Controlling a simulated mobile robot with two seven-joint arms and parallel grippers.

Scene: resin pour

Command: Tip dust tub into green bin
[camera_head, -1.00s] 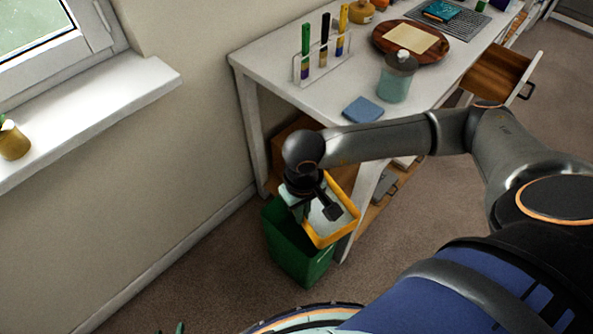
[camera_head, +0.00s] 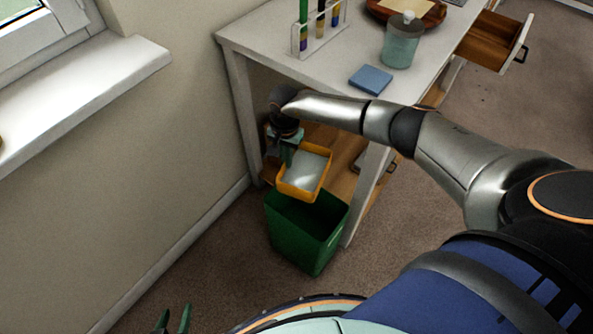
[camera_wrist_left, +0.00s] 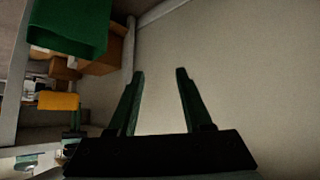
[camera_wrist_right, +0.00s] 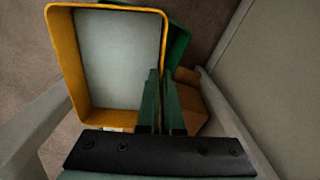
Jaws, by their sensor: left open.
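The dust tub (camera_head: 284,187) is a yellow-orange open tray with a pale grey-white inside. It is above the far edge of the green bin (camera_head: 296,244) in the head view. My right gripper (camera_head: 289,150) is shut on the tub's wall; the right wrist view shows the fingers (camera_wrist_right: 161,75) close together at the tub (camera_wrist_right: 58,50). I cannot tell the tub's exact tilt. My left gripper (camera_head: 174,314) is open and empty at the bottom left, and its fingers (camera_wrist_left: 160,73) are spread in the left wrist view. The bin's inside is mostly dark.
The white table (camera_head: 290,50) stands behind the bin, with a test tube rack (camera_head: 322,38), a blue pad (camera_head: 370,79) and a lidded jar (camera_head: 401,45) on top. Its leg is close to the bin's right side. An open drawer (camera_head: 492,42) sticks out. The wall is on the left.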

